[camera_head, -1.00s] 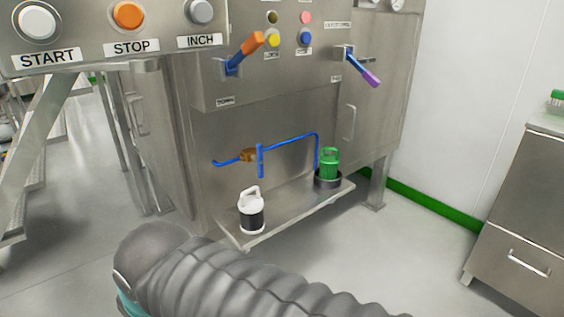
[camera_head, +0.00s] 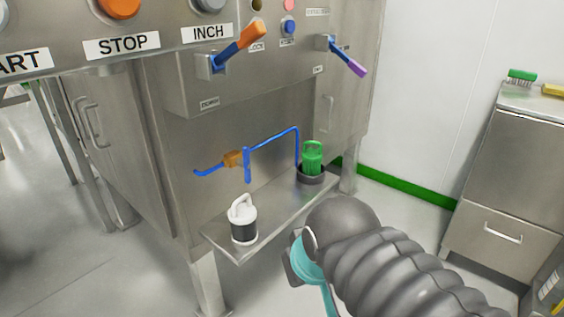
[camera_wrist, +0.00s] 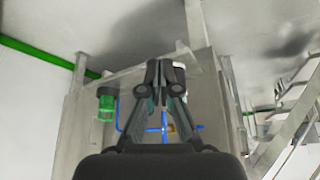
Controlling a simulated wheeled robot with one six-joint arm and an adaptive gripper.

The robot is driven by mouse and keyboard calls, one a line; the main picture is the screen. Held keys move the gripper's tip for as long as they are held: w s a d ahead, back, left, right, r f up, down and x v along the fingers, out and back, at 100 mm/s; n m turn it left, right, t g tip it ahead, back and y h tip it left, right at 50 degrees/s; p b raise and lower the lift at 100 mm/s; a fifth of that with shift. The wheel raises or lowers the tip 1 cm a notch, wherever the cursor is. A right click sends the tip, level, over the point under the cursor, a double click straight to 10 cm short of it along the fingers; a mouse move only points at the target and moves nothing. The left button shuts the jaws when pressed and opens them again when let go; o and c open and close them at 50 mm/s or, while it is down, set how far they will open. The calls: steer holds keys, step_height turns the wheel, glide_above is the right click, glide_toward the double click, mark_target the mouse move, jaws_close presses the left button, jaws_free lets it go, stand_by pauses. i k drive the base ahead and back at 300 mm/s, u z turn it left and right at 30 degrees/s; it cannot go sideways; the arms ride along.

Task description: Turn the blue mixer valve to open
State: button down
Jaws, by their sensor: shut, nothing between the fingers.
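The blue valve handle (camera_head: 247,165) hangs upright across the blue pipe, beside a brass valve body (camera_head: 233,159), on the front of the steel machine. In the wrist view the blue handle (camera_wrist: 164,120) and brass body (camera_wrist: 171,128) show beyond and below my fingertips. My gripper (camera_wrist: 159,68) is shut and empty, apart from the handle. In the head view my arm is at lower right, right of the shelf; the fingers are not visible there.
A steel shelf (camera_head: 272,212) juts out below the valve. It holds a white-and-black canister (camera_head: 243,222) at left and a green canister (camera_head: 312,157) in a dark ring at right. Two levers, orange (camera_head: 240,43) and purple (camera_head: 348,60), stick out above. A steel cabinet (camera_head: 505,170) stands right.

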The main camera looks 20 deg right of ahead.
mark_target(245, 163)
steer(key=u, duration=1.45)
steer(key=k, duration=0.8)
steer(key=z, duration=1.05)
